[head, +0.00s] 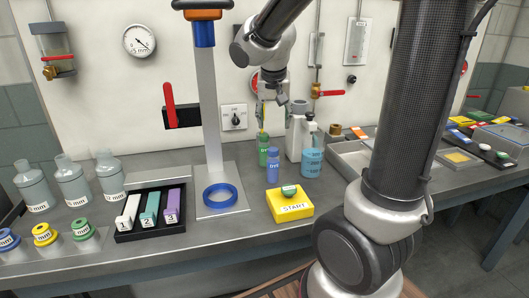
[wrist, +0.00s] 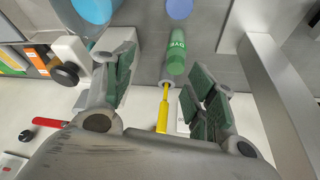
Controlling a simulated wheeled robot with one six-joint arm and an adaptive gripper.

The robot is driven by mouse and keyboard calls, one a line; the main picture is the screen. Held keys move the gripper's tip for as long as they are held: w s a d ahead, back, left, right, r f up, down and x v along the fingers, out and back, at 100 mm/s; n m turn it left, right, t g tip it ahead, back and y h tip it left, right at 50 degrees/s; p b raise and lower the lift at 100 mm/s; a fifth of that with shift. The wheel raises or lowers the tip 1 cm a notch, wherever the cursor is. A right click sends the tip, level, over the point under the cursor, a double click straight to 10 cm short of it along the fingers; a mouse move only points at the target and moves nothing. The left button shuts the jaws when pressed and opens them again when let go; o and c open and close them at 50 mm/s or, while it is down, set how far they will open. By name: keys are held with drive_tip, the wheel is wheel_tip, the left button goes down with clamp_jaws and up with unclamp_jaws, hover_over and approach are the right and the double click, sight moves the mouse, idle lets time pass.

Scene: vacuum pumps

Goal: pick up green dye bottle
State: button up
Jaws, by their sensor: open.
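The green dye bottle (head: 263,152) stands upright on the grey bench, just behind a small blue-violet bottle (head: 273,171). In the wrist view the green dye bottle (wrist: 176,58) shows its DYE label, beyond the gap between my fingers. My gripper (head: 272,113) is above and close to the green bottle, pointing down. In the wrist view my gripper (wrist: 158,75) has its fingers spread apart with nothing held between them. A thin yellow object (wrist: 162,112) shows between the fingers, near the green bottle; what it is I cannot tell.
A beaker of blue liquid (head: 311,163) and a white device (head: 297,130) stand close to the right. A metal column (head: 208,110) with a blue ring (head: 220,196) is at the left. A yellow START block (head: 289,205) lies in front.

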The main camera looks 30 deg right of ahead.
sight(264, 135)
drive_tip(key=shift+m, duration=0.4)
drive_tip(key=w+f, duration=0.2)
drive_tip(key=f, duration=0.1)
drive_tip(key=w+f, duration=0.2)
drive_tip(key=f, duration=0.1)
drive_tip(key=w+f, duration=0.2)
drive_tip(key=f, duration=0.1)
drive_tip(key=shift+w, duration=0.2)
clamp_jaws()
